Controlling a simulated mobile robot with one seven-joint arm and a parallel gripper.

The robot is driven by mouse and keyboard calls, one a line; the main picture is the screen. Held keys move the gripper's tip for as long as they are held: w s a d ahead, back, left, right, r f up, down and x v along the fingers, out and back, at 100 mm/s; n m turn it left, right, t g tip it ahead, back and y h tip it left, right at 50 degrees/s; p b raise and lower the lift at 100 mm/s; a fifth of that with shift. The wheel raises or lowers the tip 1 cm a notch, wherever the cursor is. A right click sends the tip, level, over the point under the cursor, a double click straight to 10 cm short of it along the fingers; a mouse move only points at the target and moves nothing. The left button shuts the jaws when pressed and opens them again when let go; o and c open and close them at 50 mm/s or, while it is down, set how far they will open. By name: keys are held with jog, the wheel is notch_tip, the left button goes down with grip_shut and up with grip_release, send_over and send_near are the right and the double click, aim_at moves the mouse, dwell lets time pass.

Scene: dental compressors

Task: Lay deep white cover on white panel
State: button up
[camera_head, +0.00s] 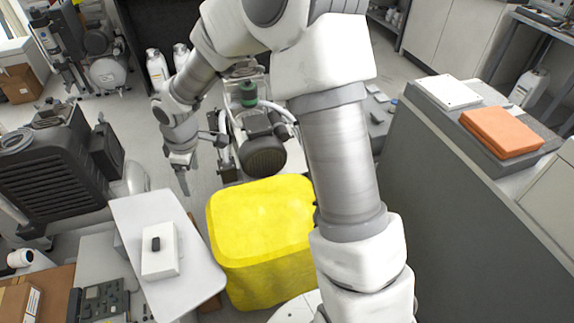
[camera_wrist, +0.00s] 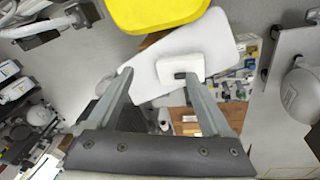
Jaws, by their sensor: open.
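A white box-like piece with a dark knob on top, which looks like the deep white cover (camera_head: 160,263), lies on a light board (camera_head: 134,212) at lower left. In the wrist view the cover (camera_wrist: 196,64) shows beyond my right fingertip, which partly overlaps it; the board (camera_wrist: 222,42) is under it. A flat white slab (camera_head: 449,91), possibly the white panel, lies on a grey surface at right; I cannot tell which white piece is the panel. My gripper (camera_head: 184,188) is open and empty, above and behind the board; its fingers (camera_wrist: 158,76) are wide apart.
A yellow bin-like block (camera_head: 262,222) stands right of the board and shows in the wrist view (camera_wrist: 155,12). An orange slab (camera_head: 502,132) lies beside the white slab. A dark ribbed machine (camera_head: 50,170) stands at left, a compressor (camera_head: 264,156) behind the yellow block.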

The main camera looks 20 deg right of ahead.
jog(key=s+d+r+m+t+h, duration=0.1)
jog(key=s+d+r+m, duration=0.4)
jog(key=s+d+r, duration=0.3)
jog(key=s+d+r+m+t+h, duration=0.1)
jog(key=s+d+r+m, duration=0.35)
jog(key=s+r, duration=0.5)
jog(key=s+d+r+m+t+y, duration=0.1)
jog(key=s+d+r+m, duration=0.1)
jog(key=s, duration=0.5)
jog(key=shift+d+r+m, duration=0.2)
jog(key=shift+r+m, duration=0.2)
jog(key=shift+m, duration=0.35)
